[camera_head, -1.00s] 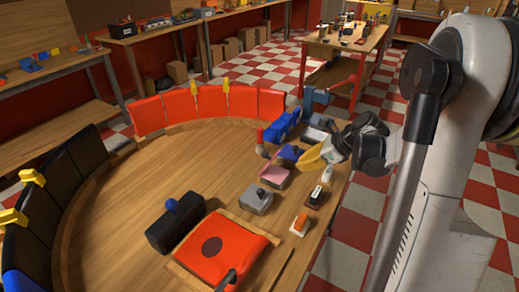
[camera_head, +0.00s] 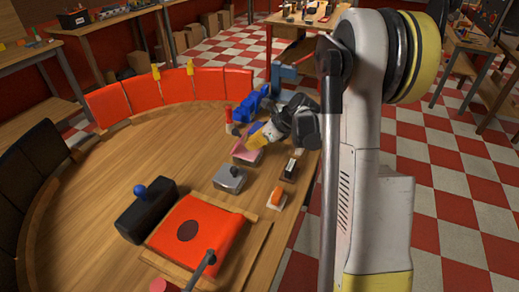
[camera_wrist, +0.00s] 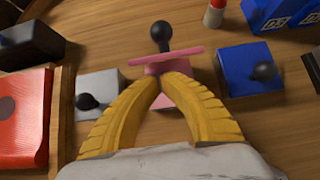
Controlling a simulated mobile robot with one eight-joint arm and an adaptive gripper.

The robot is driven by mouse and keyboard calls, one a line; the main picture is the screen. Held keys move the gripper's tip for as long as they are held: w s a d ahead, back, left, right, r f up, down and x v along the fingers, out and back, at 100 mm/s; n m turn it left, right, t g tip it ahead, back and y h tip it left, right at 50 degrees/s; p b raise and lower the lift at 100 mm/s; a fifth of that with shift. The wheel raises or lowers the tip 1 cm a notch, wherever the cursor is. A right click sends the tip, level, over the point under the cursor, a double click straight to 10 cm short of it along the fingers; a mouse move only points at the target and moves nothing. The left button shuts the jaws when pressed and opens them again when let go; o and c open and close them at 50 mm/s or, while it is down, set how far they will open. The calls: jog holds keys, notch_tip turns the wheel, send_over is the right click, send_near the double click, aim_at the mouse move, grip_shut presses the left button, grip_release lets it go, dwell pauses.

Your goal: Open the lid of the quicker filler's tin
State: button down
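The pink tin (camera_head: 245,158) stands on the curved table; it also shows in the wrist view (camera_wrist: 168,101), partly behind my fingers. Its pink lid (camera_wrist: 181,57) appears as a thin tilted plate with a black knob (camera_wrist: 161,36) beyond it. My gripper (camera_wrist: 162,77) has its yellow fingertips drawn together at the pink tin, just below the lid's near edge. I see nothing clearly held, and contact with the lid cannot be told. A grey tin (camera_head: 230,180) and a blue tin (camera_wrist: 248,72) with black knobs flank it. No label shows which is the quicker filler's.
A black box with a blue knob (camera_head: 146,212) and an orange-red cushion-like panel (camera_head: 199,232) lie nearer on the table. A red-and-white cylinder (camera_wrist: 214,14) and blue blocks (camera_wrist: 275,14) stand behind. Small orange-and-white (camera_head: 277,199) and black (camera_head: 290,170) items lie near the right edge.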

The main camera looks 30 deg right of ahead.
jog(key=shift+w+a+r, duration=0.15)
jog(key=shift+w, duration=0.1)
jog(key=shift+w+a+r+g+h+p, duration=0.2)
jog(key=shift+w+r+g+h+p, duration=0.15)
jog(key=shift+p, duration=0.3)
jog(key=shift+w+a+r+g+h+p, duration=0.1)
jog(key=shift+a+r+g+h+p, duration=0.15)
jog(key=shift+r+g+p, duration=0.25)
jog(key=shift+w+a+g+p, duration=0.1)
jog(key=shift+w+g+p, duration=0.15)
jog(key=shift+p, duration=0.25)
jog(key=shift+w+a+r+h, duration=0.1)
jog(key=shift+w+a+h, duration=0.2)
jog(key=shift+w, duration=0.1)
jog(key=shift+d, duration=0.1)
